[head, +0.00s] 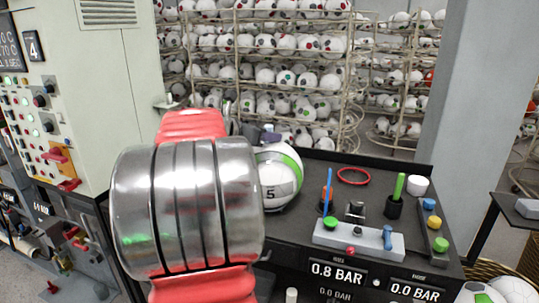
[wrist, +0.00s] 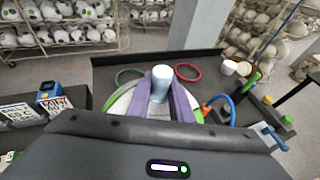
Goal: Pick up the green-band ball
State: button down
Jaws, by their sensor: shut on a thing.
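The green-band ball (head: 279,178) is white with a green stripe and a "5". In the head view it is at the left of the dark bench, partly hidden by my arm. In the wrist view the ball (wrist: 122,104) shows behind and beside my purple fingers. My gripper (wrist: 161,84) is shut at the ball, with a pale cylindrical piece (wrist: 161,76) between the fingertips. I cannot tell whether this piece is part of the ball, or whether the ball is clear of the bench. My fingers are mostly hidden in the head view.
The bench holds a red ring (head: 353,176), a grey block with coloured tools (head: 358,241), a dark holder with a green stick (head: 395,207) and a white cup (head: 418,186). A control cabinet (head: 100,100) stands left. Ball racks (head: 290,75) and a pillar (head: 470,90) stand behind.

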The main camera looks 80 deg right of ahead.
jog(key=shift+r, duration=4.4)
